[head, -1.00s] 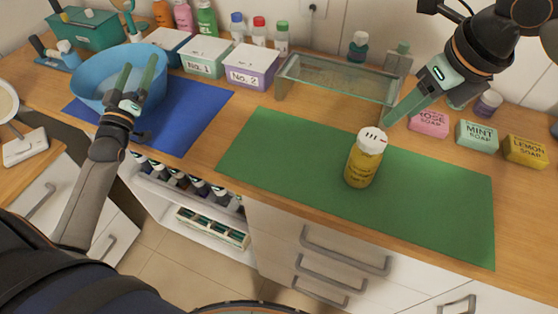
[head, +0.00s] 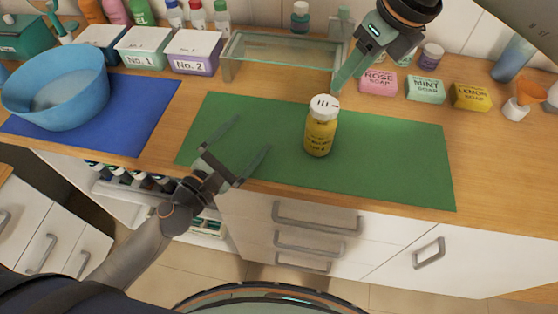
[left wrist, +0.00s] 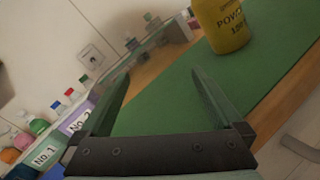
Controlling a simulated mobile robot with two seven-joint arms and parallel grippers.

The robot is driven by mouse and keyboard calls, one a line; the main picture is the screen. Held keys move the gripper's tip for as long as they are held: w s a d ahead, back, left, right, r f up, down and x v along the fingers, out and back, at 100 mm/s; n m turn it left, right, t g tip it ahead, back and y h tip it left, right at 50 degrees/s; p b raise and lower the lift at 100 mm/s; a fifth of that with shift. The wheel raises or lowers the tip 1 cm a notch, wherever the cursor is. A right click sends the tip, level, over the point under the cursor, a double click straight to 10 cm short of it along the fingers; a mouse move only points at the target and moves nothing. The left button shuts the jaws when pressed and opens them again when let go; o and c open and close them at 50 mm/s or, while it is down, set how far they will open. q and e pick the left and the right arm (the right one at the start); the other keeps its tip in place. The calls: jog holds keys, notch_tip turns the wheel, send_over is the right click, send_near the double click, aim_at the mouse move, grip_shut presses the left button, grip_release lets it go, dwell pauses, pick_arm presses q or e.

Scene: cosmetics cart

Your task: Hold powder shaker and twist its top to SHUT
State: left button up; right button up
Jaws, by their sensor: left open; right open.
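The powder shaker (head: 320,132) is a yellow bottle with a white slotted top (head: 325,104). It stands upright on the green mat (head: 395,165). Its lower body also shows at the top right of the left wrist view (left wrist: 222,24). My left gripper (head: 254,138) is open and empty over the left part of the mat, to the left of the shaker and apart from it. In the left wrist view its two fingers (left wrist: 158,88) are spread wide with nothing between them. My right gripper (head: 338,82) is behind and above the shaker, near the glass shelf, not touching the shaker.
A glass shelf (head: 280,48) stands behind the mat. Rose, mint and lemon soaps (head: 425,90) sit at the back right. A blue bowl (head: 58,88) rests on a blue mat (head: 125,138) at left. Boxes No. 1 and No. 2 (head: 192,52) stand at the back. The mat around the shaker is clear.

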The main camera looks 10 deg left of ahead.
aim_at(321, 129)
pick_arm(q)
jog(key=s+d+n+h, duration=0.1)
jog(key=d, duration=0.1)
jog(key=s+d+n+g+h, duration=0.1)
jog(key=s+d, duration=0.1)
jog(key=d, duration=0.1)
jog(key=s+d+n+h, duration=0.1)
jog(key=d+n, duration=0.1)
jog(key=d, duration=0.1)
jog(key=shift+s+r+g, duration=0.1)
jog(key=shift+s+g, duration=0.2)
jog(key=shift+s, duration=0.1)
jog(key=x, duration=1.2)
jog(key=shift+w+d, duration=0.15)
jog(key=shift+d, duration=0.05)
